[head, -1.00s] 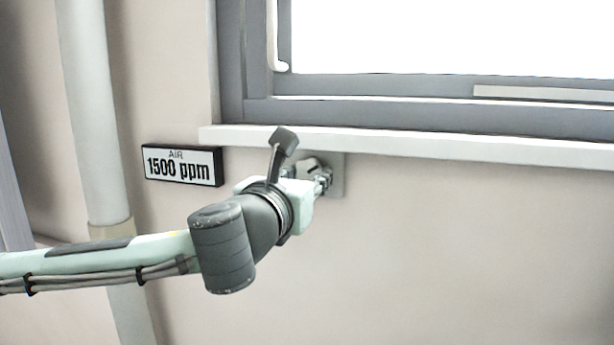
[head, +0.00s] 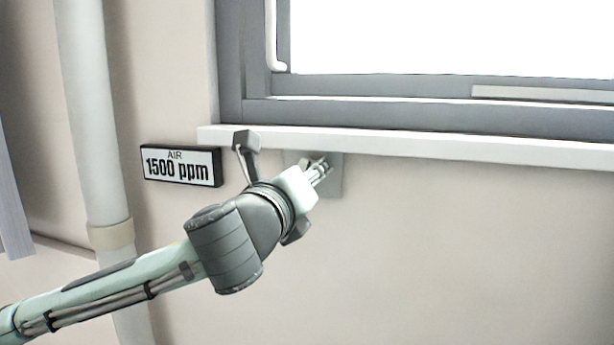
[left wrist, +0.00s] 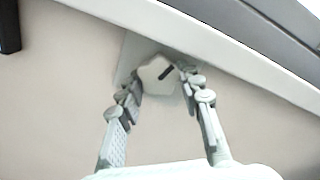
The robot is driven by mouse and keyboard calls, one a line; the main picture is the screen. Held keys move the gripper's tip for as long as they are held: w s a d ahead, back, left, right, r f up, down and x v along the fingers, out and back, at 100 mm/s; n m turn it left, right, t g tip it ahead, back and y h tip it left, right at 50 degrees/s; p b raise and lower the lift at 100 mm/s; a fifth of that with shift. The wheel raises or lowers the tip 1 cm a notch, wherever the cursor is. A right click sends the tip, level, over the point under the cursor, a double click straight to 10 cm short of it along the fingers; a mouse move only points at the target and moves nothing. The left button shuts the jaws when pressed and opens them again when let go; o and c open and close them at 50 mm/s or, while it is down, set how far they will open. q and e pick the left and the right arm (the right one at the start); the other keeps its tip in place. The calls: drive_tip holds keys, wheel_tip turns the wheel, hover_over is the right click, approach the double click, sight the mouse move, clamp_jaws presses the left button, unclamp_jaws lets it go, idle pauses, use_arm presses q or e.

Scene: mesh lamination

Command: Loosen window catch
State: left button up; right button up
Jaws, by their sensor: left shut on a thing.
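The window catch shows as a pale, rounded, many-sided knob (left wrist: 156,78) with a dark slanted line on its face. It sits on a square grey plate (head: 335,181) on the wall just under the window sill. In the head view my gripper mostly hides the knob. My left gripper (head: 320,171) reaches the plate from the lower left. In the left wrist view its two fingers (left wrist: 160,82) are shut on the knob, one on each side. The knob's dark line points to the upper right there. My right gripper is not in view.
The white sill (head: 430,147) runs close above the catch, below the grey window frame (head: 400,110). An "AIR 1500 ppm" sign (head: 181,166) hangs on the wall to the left, near my wrist. A vertical pipe (head: 92,110) stands farther left. Wall to the right is clear.

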use_arm(q)
drive_tip(key=shift+n, duration=1.9)
drive_tip(key=o, duration=1.2)
drive_tip(key=shift+c, duration=0.2)
drive_tip(key=shift+r, duration=0.1)
drive_tip(key=shift+s, duration=0.15)
drive_tip(key=v, duration=0.7)
drive_tip(key=shift+s, duration=0.35)
drive_tip(key=shift+a, duration=0.1)
